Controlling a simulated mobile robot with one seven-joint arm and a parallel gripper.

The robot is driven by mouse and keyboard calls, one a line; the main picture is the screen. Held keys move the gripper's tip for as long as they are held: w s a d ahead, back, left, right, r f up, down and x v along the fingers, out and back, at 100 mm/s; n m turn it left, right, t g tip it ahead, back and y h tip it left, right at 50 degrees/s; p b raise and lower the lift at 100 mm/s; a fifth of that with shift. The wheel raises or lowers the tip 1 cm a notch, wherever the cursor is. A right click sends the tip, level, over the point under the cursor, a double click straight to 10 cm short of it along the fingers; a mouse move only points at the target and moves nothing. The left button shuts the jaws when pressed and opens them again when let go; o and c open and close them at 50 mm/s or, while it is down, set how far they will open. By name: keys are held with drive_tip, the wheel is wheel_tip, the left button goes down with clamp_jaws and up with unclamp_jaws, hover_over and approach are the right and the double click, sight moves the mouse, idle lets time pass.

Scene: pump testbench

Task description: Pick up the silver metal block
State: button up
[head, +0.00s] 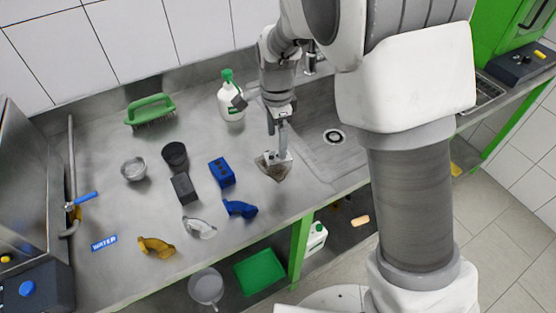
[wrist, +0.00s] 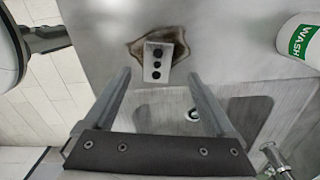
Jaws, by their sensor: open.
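The silver metal block (wrist: 157,60) stands on a brown-edged patch (wrist: 135,46) on the steel bench. Its face shows several dark round holes in the wrist view. In the head view, the block (head: 279,158) is small and partly hidden by my gripper (head: 277,135). My gripper also shows in the wrist view (wrist: 158,76), open and empty. Its two fingers point toward the block, which appears just beyond the fingertips and between their lines. I cannot tell the exact height gap.
A sink (head: 345,155) lies just right of the block. A white wash bottle (head: 230,103) with a green top stands behind. To the left are a blue block (head: 222,172), a black block (head: 184,188), a blue part (head: 240,208) and a green brush (head: 150,109).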

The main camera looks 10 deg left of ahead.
sight(278, 160)
wheel_tip(278, 160, down, 6)
drive_tip(key=shift+s+d+f, duration=0.15)
drive_tip(key=shift+f, duration=0.1)
drive_tip(key=shift+r, duration=0.1)
clamp_jaws()
idle(0.5)
